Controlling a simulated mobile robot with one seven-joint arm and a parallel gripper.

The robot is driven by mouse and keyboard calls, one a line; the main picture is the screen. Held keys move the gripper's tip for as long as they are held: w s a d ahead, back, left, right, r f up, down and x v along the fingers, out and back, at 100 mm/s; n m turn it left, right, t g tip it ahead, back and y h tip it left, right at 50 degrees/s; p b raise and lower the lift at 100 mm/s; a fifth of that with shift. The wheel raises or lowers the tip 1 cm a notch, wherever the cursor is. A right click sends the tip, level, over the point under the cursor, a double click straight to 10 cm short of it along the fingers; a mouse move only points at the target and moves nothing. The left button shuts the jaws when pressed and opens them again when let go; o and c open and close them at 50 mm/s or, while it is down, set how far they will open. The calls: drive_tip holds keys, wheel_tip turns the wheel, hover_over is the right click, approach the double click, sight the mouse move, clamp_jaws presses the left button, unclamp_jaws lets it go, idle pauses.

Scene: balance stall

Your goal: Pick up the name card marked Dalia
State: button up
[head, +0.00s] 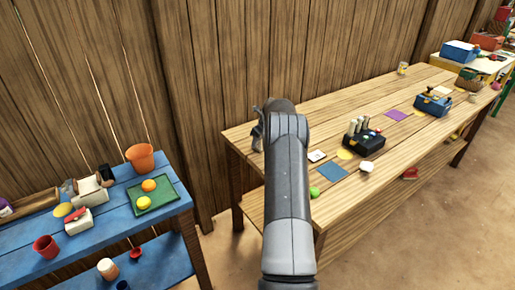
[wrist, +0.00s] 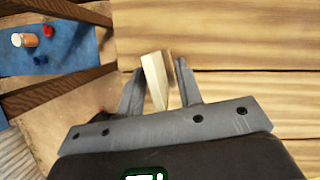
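My gripper (wrist: 159,66) is over the left end of the wooden table, pointing down; in the head view my gripper (head: 257,135) is partly hidden behind my arm. In the wrist view its two fingers stand apart. A narrow cream piece (wrist: 155,80), perhaps a name card seen edge-on from above, stands between them. A gap shows toward the right finger; contact on the left is unclear. No name is readable on it. A small white card with a dark mark (head: 317,156) lies on the table right of my arm; its mark is too small to read.
The wooden table (head: 300,115) also bears a dark rack with bottles (head: 362,138), a blue mat (head: 332,171), a green ball (head: 314,192) and a blue box (head: 433,103). A blue table (head: 110,215) stands at left with an orange pot (head: 140,158). A plank wall runs behind.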

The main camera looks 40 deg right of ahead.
drive_tip(key=shift+w+f, duration=0.2)
drive_tip(key=shift+f, duration=0.35)
drive_tip(key=shift+c, duration=0.4)
clamp_jaws()
